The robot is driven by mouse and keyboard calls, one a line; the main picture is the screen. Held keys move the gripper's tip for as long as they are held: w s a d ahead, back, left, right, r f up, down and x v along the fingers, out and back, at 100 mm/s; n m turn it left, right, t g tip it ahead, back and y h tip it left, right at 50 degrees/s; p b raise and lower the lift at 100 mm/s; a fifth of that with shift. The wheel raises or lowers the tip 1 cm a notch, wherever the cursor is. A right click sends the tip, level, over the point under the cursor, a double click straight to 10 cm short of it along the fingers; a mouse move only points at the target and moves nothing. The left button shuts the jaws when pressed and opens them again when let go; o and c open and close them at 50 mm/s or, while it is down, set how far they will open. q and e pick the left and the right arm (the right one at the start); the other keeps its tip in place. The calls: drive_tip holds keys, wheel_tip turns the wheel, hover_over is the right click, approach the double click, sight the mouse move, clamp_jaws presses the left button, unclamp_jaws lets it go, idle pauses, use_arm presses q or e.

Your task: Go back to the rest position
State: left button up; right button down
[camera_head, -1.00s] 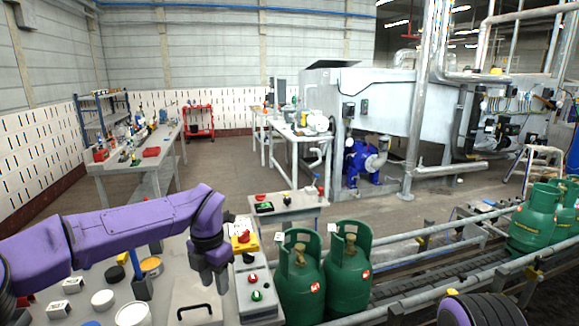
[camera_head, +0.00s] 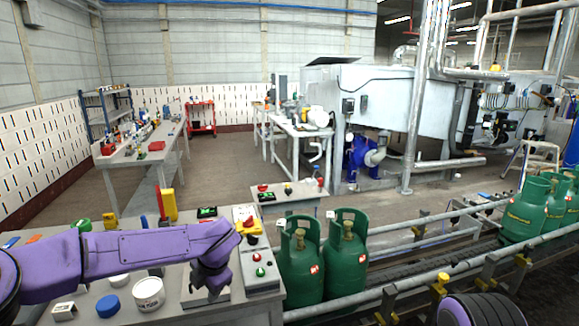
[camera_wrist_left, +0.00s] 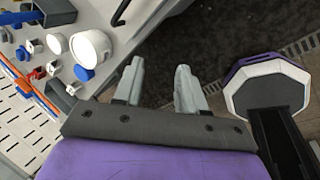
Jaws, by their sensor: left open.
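My left arm crosses the bench in the head view, and its gripper (camera_head: 208,290) hangs over the bench next to the button panel. In the left wrist view the two fingers (camera_wrist_left: 159,85) stand apart with nothing between them. Below them in that view lie a bench surface and a darker floor area. A purple part of me shows at the bottom right of the head view, but my right gripper does not show.
The bench holds a white jar (camera_head: 148,293), a blue cap (camera_head: 108,306) and a button panel (camera_head: 258,262). Two green gas cylinders (camera_head: 301,268) (camera_head: 346,258) stand right of the panel, close to my left gripper. A conveyor (camera_head: 430,265) runs right, with more cylinders (camera_head: 523,212) on it.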

use_arm(q)
drive_tip(key=s+a+f+m+t+y, duration=0.1)
drive_tip(key=s+f+m+t, duration=0.1)
drive_tip(key=s+f+m, duration=0.7)
drive_tip(key=s+a+f+m+t, duration=0.2)
drive_tip(key=s+f+m, duration=0.35)
drive_tip(key=f, duration=0.65)
drive_tip(key=s+a+f+m+g, duration=0.1)
drive_tip(key=s+a+f+m, duration=0.2)
drive_tip(key=s, duration=0.9)
drive_tip(key=s+a+f+m+g+h, duration=0.1)
drive_tip(key=s+a+f+m, duration=0.3)
drive_tip(key=s, duration=0.8)
drive_tip(key=shift+s+a+g, duration=0.15)
drive_tip(key=shift+a+g, duration=0.05)
drive_tip(key=shift+g, duration=0.6)
